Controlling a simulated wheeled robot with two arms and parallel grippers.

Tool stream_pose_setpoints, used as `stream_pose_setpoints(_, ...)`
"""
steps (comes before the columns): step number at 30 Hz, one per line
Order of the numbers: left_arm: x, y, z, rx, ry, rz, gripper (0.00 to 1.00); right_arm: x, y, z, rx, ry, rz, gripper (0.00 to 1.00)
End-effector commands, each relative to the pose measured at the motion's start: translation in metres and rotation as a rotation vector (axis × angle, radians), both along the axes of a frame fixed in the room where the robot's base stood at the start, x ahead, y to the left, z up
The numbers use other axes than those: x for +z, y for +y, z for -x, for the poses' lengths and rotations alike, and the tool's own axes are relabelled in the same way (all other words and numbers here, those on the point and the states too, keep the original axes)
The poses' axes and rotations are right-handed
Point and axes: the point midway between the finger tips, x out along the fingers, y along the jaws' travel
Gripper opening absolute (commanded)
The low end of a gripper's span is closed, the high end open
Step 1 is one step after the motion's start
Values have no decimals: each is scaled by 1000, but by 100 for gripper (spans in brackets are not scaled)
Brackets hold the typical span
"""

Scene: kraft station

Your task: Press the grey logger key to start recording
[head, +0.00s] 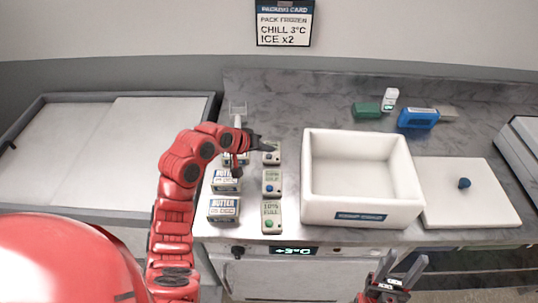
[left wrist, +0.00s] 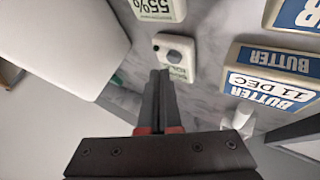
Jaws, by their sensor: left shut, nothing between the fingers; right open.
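A small pale unit with a round grey key (left wrist: 175,56) shows in the left wrist view, just beyond my left fingertips (left wrist: 160,76). In the head view, my left gripper (head: 270,147) is shut and empty, reaching over the far unit (head: 271,158) of a column of three, and partly covers it. I cannot tell whether the fingertips touch the unit; the key's face looks uncovered in the left wrist view. My right gripper (head: 402,268) is open and empty at the front edge, below the white box.
Butter packs (head: 224,209) stand left of the units. Two more labelled units (head: 271,184) sit nearer the front. An open white box (head: 360,205) stands to the right, beside a white board (head: 468,205) with a dark blue knob. A blue item (head: 417,118) lies behind.

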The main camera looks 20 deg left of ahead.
Motion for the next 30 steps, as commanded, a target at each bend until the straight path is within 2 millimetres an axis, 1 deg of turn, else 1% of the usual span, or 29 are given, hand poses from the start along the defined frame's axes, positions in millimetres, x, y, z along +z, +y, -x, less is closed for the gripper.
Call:
stream_pose_setpoints(23,0,0,0,0,0,0,0,0,0,0,0,0,0,50)
stream_pose_setpoints(30,-7,-1,0,-2,0,2,0,-3,0,0,0,0,0,50)
